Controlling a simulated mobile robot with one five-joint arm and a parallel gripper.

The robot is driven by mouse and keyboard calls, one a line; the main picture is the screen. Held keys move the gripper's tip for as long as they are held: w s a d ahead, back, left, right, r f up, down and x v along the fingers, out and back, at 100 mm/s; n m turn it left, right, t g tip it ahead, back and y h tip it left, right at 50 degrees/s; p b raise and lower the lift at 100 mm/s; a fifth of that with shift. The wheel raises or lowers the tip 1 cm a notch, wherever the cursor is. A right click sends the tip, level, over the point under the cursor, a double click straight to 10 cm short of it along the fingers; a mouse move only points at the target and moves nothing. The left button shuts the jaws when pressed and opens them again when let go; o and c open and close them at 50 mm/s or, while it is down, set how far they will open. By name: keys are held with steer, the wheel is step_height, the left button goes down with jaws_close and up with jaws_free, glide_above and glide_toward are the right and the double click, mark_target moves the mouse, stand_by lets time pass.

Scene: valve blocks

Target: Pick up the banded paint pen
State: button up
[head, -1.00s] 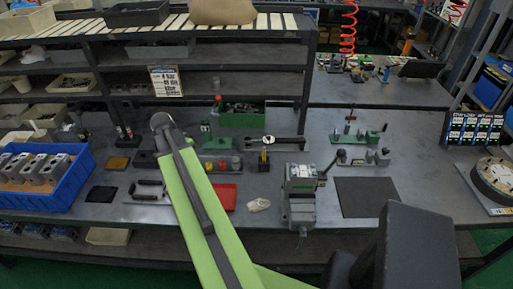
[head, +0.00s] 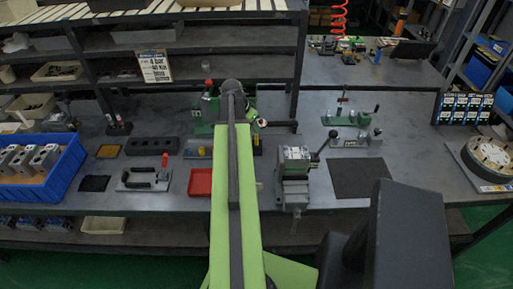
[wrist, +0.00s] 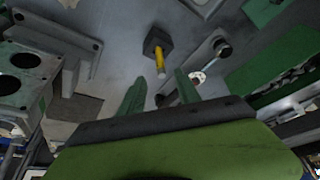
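The paint pen (wrist: 160,61) shows in the wrist view as a short yellow rod standing in a small dark square block (wrist: 157,42). My gripper (wrist: 161,78) has its two green fingers apart, with nothing between them that I can see held. The pen lies ahead of the fingertips, roughly in line with the gap. I cannot tell how far off it is. Any band on the pen is too small to make out. In the head view my green arm covers the bench where the pen stood, and my gripper is hidden there.
In the head view a red tray (head: 200,183) lies left of my arm and a grey vise-like machine (head: 294,172) stands right of it. A dark mat (head: 359,178) lies clear further right. A blue bin (head: 42,181) stands at the left edge.

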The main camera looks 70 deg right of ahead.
mark_target(256, 141)
steer(key=b+x, duration=0.8)
steer(key=x, duration=0.2)
steer(key=shift+d+f, duration=0.1)
steer(key=shift+d, duration=0.1)
jaws_close()
